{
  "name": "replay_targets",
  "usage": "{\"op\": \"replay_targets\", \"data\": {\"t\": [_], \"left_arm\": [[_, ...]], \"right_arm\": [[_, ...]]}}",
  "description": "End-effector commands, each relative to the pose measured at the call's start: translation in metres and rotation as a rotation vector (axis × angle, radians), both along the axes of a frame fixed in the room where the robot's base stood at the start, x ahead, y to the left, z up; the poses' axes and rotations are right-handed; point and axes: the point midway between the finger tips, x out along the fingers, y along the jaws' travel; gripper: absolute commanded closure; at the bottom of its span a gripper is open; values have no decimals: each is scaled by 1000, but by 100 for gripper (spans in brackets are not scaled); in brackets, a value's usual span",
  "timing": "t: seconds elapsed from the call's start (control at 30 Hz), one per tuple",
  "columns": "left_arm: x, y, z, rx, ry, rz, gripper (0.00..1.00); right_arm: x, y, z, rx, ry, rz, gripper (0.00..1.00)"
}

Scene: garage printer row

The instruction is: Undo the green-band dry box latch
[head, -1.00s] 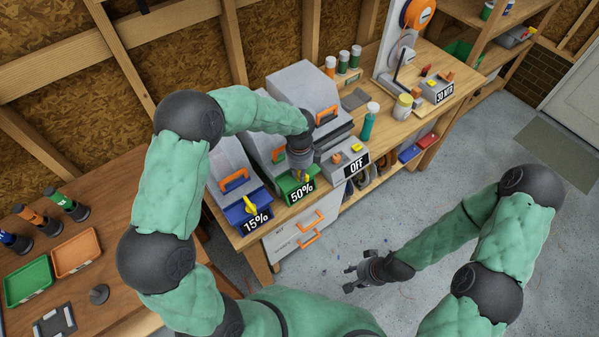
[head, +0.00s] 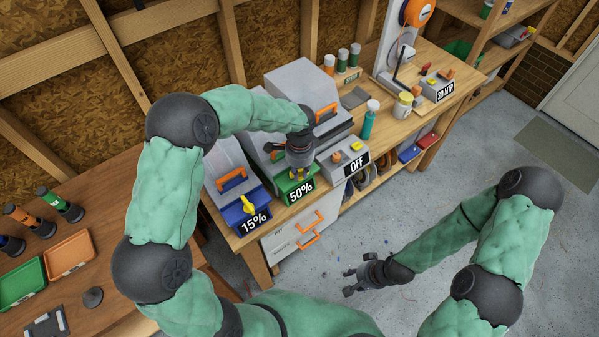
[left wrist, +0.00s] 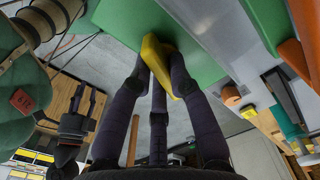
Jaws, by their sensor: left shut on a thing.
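The green-band dry box (head: 254,144), labelled 50%, stands on the bench between the blue-band box and the grey OFF unit. Its green band (head: 283,188) faces the front and fills the top of the left wrist view (left wrist: 115,25). Its yellow latch (left wrist: 154,55) sits between my left fingers in the left wrist view. My left gripper (left wrist: 158,72) is shut on the latch, in front of the green band; in the head view (head: 297,174) it hides most of the latch. My right gripper (head: 352,281) is open and empty above the floor.
The blue-band dry box (head: 226,185), labelled 15%, is close on the left with its own yellow latch (head: 248,204). The OFF unit (head: 338,155) is close on the right. Drawers with orange handles (head: 308,236) are below.

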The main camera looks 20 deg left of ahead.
Motion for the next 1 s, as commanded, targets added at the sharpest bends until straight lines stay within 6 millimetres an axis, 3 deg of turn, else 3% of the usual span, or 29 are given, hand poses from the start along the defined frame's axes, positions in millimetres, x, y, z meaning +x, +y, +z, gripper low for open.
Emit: {"op": "replay_targets", "data": {"t": [0.5, 1.0], "left_arm": [[1, -1, 0, 0, -1, 322, 100], [2, -1, 0, -1, -2, 377, 100]], "right_arm": [[0, 0, -11, 0, 0, 0, 60], [0, 0, -12, 0, 0, 0, 60]]}}
